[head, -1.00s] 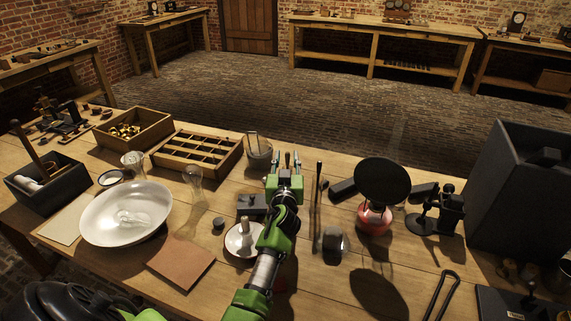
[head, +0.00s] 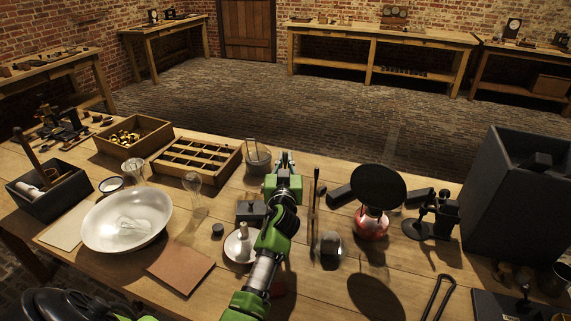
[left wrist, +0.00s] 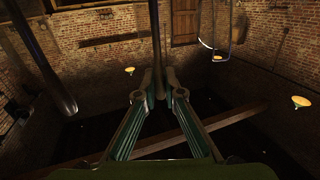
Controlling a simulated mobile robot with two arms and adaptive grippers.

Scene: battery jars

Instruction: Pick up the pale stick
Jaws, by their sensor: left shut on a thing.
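My left gripper (head: 285,158) is past the middle of the workbench, between a glass beaker (head: 258,160) and an upright dark rod (head: 317,185). In the left wrist view its two fingers (left wrist: 158,88) meet on a thin upright stick (left wrist: 156,38). The stick looks dark there, in shadow, so its pale colour does not show. In the head view the stick is mostly hidden by the gripper. My right gripper is in neither view.
A red-based burner with a black disc (head: 379,186) stands to the right. A divided wooden tray (head: 197,160), a clear glass piece (head: 195,185) and a white bowl (head: 127,221) are to the left. A small grey block (head: 251,211) is close beside my left arm.

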